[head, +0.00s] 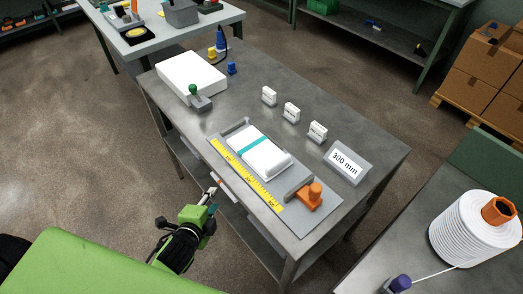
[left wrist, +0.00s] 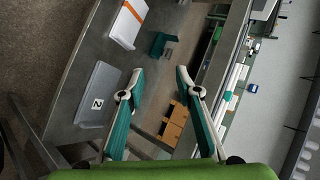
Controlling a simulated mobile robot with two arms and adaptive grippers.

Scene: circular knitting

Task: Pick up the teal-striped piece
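The teal-striped piece (head: 273,160) is a white, soft-looking block with one teal band. It lies flat on a grey measuring board (head: 322,216) on the metal table, beside a yellow ruler strip (head: 246,178). My left gripper (head: 212,194) is off the table's left edge, to the lower left of the piece and apart from it. In the left wrist view my left gripper (left wrist: 160,76) has its two fingers spread with nothing between them. That view does not show the teal-striped piece. My right gripper is in neither view.
An orange-knobbed stop (head: 312,195) is at the board's near end, by a "300 mm" sign (head: 346,163). Several white tags, a white slab (head: 191,76) and a green-knobbed tool (head: 198,98) stand farther back. A yarn cone (head: 473,229) is at right.

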